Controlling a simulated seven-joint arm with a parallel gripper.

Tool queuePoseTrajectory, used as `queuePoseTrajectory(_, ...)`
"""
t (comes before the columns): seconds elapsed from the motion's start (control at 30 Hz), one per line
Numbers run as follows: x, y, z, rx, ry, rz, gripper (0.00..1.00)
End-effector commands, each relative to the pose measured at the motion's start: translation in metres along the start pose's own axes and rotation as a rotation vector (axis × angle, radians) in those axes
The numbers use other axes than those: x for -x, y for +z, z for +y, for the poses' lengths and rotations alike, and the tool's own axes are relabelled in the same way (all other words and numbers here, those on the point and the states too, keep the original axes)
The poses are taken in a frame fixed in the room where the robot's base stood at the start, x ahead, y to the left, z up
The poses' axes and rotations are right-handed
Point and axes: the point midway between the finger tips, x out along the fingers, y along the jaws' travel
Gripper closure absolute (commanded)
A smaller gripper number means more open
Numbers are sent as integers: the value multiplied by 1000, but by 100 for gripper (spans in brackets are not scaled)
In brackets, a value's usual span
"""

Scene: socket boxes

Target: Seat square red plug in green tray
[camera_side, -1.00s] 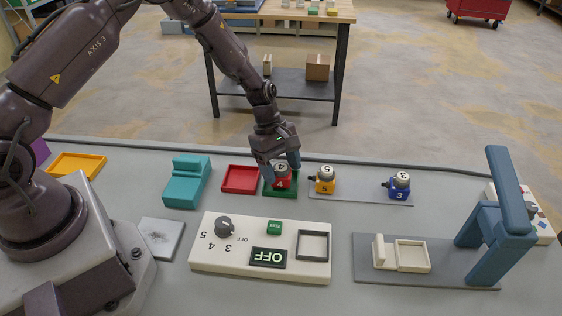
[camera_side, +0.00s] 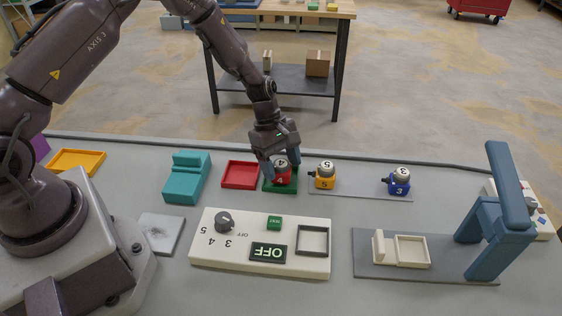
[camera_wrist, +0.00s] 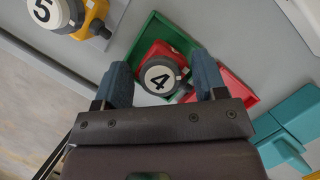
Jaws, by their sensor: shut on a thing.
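The square red plug (camera_side: 283,179) has a white and grey round top marked 4. It is at the green tray (camera_side: 291,187), within the tray's outline in both views. The wrist view shows the plug (camera_wrist: 150,50) between my two blue fingers, with the green tray (camera_wrist: 186,34) around it. My gripper (camera_side: 281,169) points down and is shut on the plug; it also shows in the wrist view (camera_wrist: 163,80). The fingers hide part of the tray, and I cannot tell whether the plug touches the tray floor.
A red tray (camera_side: 240,167) stands close left of the green tray. A yellow plug marked 5 (camera_side: 325,183) and a blue plug marked 3 (camera_side: 398,188) stand on a grey strip at right. The white panel (camera_side: 210,256) is in front, a teal block (camera_side: 183,190) farther left.

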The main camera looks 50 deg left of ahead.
Motion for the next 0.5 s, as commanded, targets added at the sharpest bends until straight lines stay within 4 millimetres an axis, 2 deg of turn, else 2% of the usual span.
queuePoseTrajectory(0.27,0,0,0,-1,1,0,63)
queuePoseTrajectory(0.3,0,0,0,-1,1,0,30)
queuePoseTrajectory(0.4,0,0,0,-1,1,0,7)
queuePoseTrajectory(0.5,0,0,0,0,0,0,5)
